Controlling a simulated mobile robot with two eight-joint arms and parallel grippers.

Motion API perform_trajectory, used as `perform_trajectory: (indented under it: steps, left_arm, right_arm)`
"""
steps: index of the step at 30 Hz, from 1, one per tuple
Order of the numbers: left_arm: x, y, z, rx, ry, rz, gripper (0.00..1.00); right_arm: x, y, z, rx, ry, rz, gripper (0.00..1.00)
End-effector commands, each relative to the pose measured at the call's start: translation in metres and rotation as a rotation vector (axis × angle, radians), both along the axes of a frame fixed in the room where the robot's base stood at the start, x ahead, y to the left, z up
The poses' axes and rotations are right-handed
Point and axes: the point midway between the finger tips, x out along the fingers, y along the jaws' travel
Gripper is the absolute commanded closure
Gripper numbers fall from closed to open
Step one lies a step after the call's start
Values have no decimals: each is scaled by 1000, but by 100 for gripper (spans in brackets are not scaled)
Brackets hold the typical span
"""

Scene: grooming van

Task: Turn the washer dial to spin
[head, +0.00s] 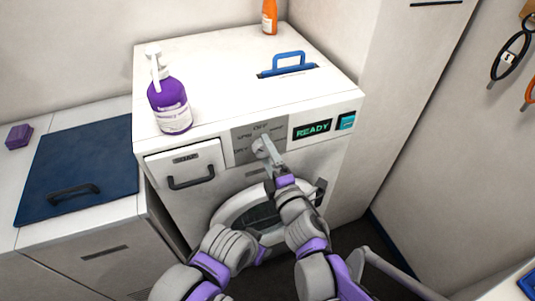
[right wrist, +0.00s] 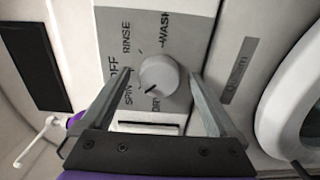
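The washer (head: 220,75) stands ahead with its round grey dial (head: 263,145) on a grey panel at the front. The dial also shows in the right wrist view (right wrist: 159,73), ringed by the words OFF, RINSE, WASH, DRY and SPIN. Its dark mark points toward the DRY and SPIN side; I cannot tell exactly which it meets. My right gripper (head: 267,154) is at the dial. In the right wrist view the gripper (right wrist: 163,78) is open, one finger on each side of the dial with gaps. My left arm is low at the front; its fingers cannot be made out.
A display (head: 312,130) reads READY, beside a teal button (head: 347,122). A soap drawer (head: 185,168) is left of the dial, the round door (head: 225,212) below it. A purple pump bottle (head: 170,105) and an orange bottle (head: 269,17) stand on top.

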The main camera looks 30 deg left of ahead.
Motion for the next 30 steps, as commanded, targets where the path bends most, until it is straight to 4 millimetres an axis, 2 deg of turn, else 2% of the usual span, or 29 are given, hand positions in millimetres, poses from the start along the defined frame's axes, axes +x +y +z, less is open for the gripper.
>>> perform_trajectory:
  steps: [10,24,30]
  left_arm:
    - [0,0,-1,0,0,0,50]
    - [-1,0,-5,0,2,0,50]
    - [-1,0,-5,0,2,0,50]
  right_arm:
    - [-5,-6,0,1,-1,1,6]
    - [-60,-70,0,0,0,-1,6]
    - [-70,-82,0,0,0,0,6]
